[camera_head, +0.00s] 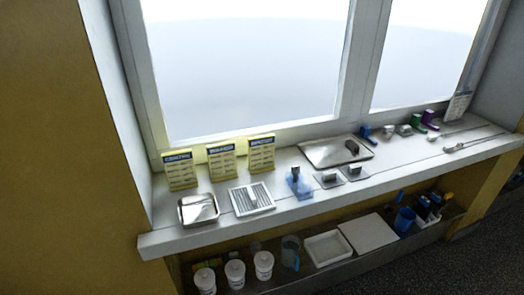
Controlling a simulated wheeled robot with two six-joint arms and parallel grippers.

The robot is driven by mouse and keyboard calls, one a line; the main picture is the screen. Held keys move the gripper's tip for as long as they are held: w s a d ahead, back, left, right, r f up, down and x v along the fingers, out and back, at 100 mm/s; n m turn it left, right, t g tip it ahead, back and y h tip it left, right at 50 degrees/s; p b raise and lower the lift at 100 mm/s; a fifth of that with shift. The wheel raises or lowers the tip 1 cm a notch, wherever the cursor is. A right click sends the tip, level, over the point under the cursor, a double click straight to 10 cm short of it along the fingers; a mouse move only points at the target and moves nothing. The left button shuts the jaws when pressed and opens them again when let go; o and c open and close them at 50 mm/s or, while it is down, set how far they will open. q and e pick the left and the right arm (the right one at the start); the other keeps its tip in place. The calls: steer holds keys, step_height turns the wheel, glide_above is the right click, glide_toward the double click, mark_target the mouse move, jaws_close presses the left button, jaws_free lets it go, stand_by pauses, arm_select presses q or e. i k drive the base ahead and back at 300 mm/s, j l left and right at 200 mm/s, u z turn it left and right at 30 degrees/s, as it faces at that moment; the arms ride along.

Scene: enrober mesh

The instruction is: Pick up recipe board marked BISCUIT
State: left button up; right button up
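Three yellow recipe boards with dark header bands stand upright in a row on the left of the window sill, against the window frame: the left board (180,171), the middle board (222,161) and the right board (262,153). Their header words are too small and blurred for me to tell surely which is marked BISCUIT. Neither of my grippers is in view.
A metal tray (198,209) and a white slatted rack (268,203) lie in front of the boards. A blue item (300,184), small metal plates and a larger tray (315,154) are to the right. A lower shelf holds white tubs (235,273) and a jug (290,252).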

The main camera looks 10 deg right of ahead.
mark_target(261, 148)
steer(key=i+l, duration=0.15)
steer(key=l, duration=0.15)
steer(key=i+l+u, duration=0.1)
steer(key=l, duration=0.2)
steer(key=i+l, duration=0.15)
steer(key=l, duration=0.15)
steer(key=i+l+u, duration=0.1)
steer(key=l, duration=0.2)
